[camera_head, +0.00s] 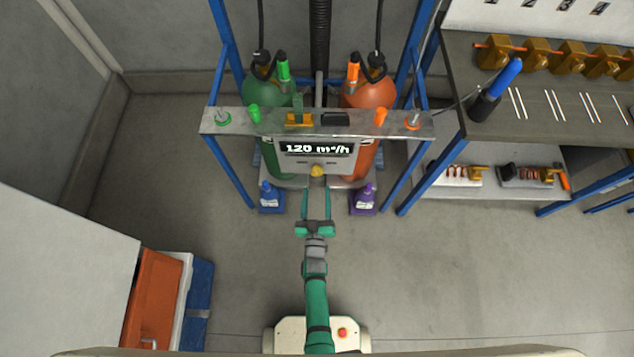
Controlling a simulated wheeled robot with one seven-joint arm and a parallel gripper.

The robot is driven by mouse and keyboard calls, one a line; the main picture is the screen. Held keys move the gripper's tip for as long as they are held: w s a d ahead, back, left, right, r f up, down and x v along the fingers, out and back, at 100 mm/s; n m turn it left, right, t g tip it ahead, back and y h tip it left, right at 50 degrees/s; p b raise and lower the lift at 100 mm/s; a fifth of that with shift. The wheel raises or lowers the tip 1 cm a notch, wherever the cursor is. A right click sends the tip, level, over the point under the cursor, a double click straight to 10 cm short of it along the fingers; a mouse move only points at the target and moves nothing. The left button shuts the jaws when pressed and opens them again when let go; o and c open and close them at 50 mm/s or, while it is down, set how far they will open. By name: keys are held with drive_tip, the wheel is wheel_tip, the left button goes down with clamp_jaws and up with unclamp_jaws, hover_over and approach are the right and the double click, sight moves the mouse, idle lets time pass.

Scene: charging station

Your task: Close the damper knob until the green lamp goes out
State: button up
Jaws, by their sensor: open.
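A yellow knob (317,169) sits at the lower middle of the grey panel (287,164) on the blue-framed rack. The panel's display (316,149) reads 120 m³/h. My gripper (316,194) is open and empty, its two teal fingers pointing at the panel. The fingertips lie just below the knob in the picture, with the knob roughly in line with the gap; I cannot tell the depth between them. Green pieces show on the shelf (254,113) and on the green cylinder's top (283,69), but I cannot tell whether either is a lamp.
A green cylinder (257,89) and an orange cylinder (369,93) stand behind the panel. A blue bottle (270,197) and a purple bottle (364,199) flank my gripper. A workbench (520,128) stands right, an orange bin (152,300) lower left. Floor at lower right is clear.

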drive_tip(key=s, duration=0.6)
drive_tip(key=shift+a, duration=0.2)
drive_tip(key=shift+f, duration=0.1)
drive_tip(key=s+r+g, duration=0.1)
drive_tip(key=s+r, duration=1)
drive_tip(key=s, duration=0.4)
drive_tip(key=s+r+m, duration=0.1)
drive_tip(key=s+r, duration=0.3)
drive_tip(key=r, duration=0.5)
drive_tip(key=s+r+m+g, duration=0.1)
drive_tip(key=s+r, duration=0.4)
drive_tip(key=r, duration=0.4)
drive_tip(key=shift+s+d+r+g+y, duration=0.15)
drive_tip(key=shift+s+r+g+y, duration=0.1)
drive_tip(key=shift+g+y, duration=0.05)
